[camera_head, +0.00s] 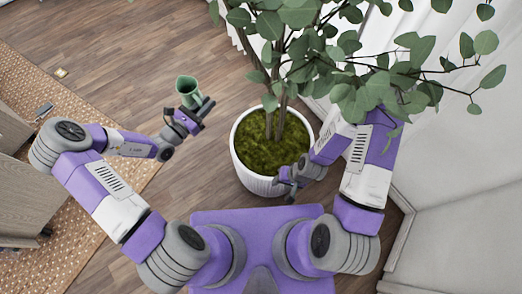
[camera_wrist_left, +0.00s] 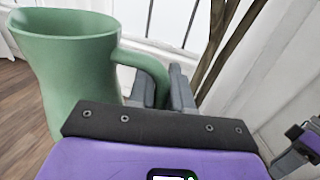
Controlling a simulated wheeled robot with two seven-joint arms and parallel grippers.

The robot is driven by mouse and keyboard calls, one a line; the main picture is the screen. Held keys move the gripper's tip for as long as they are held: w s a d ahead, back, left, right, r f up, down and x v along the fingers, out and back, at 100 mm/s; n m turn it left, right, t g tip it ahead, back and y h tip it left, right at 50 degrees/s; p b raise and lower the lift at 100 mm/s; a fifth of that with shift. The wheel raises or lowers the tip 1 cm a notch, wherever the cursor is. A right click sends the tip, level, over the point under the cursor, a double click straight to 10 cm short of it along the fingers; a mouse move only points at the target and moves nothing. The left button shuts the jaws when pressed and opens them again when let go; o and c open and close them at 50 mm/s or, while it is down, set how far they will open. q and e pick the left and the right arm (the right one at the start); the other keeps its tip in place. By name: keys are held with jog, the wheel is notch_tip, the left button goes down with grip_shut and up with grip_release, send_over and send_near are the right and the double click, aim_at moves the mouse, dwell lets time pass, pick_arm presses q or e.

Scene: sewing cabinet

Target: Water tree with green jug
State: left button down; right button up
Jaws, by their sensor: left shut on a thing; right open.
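The green jug (camera_head: 187,86) is held up in the air to the left of the potted tree. In the left wrist view the jug (camera_wrist_left: 75,70) looks roughly upright, with its handle at the fingers. My left gripper (camera_head: 203,107) is shut on the jug's handle; its fingers also show in the left wrist view (camera_wrist_left: 162,88). The tree (camera_head: 280,60) has green leaves and thin trunks. My right gripper (camera_head: 288,183) is open and empty, at the pot's front right side.
A woven rug (camera_head: 90,110) and wooden cabinet (camera_head: 15,185) are at the left. A small object (camera_head: 61,73) lies near the rug's edge. White walls (camera_head: 455,190) and a curtain close off the right. Wooden floor (camera_head: 130,60) is clear at the upper left.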

pick_arm(q)
jog(key=d+f+m+g+h+b, duration=0.2)
jog(key=d+f+m+g, duration=0.1)
jog(key=f, duration=0.5)
jog(key=d+f+m+g+h+b, duration=0.2)
jog(key=d+f+m+g, duration=0.1)
jog(key=f+g, duration=0.3)
jog(key=d+f+m+g+h+b, duration=0.1)
jog(key=d+f+m+g+b, duration=0.1)
jog(key=f, duration=0.8)
jog(key=d+m+g, duration=0.1)
jog(key=g, duration=0.1)
jog(key=shift+d+f+m+g+h, duration=0.15)
jog(key=shift+d+m+g+h, duration=0.15)
jog(key=shift+h, duration=0.1)
